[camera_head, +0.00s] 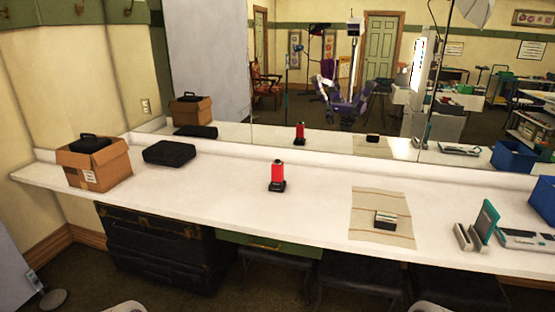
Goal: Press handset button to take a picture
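A red upright device (277,175) with a black base stands near the middle of the white counter. It looks like the handset, but I cannot make out a button on it at this size. A small dark and pale box-like device (385,220) lies on a striped beige cloth (368,204) to its right; I cannot tell what it is. Neither of my grippers shows. Only small pale rounded parts, perhaps of my arms, show at the bottom edge, well short of the counter things.
The counter (225,190) is clear around the red device. An open cardboard box (112,172) and a black case (169,153) are at left. A teal panel (487,221), a keyboard-like device (525,239) and a blue bin (543,199) are at right. A mirror (300,70) runs behind.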

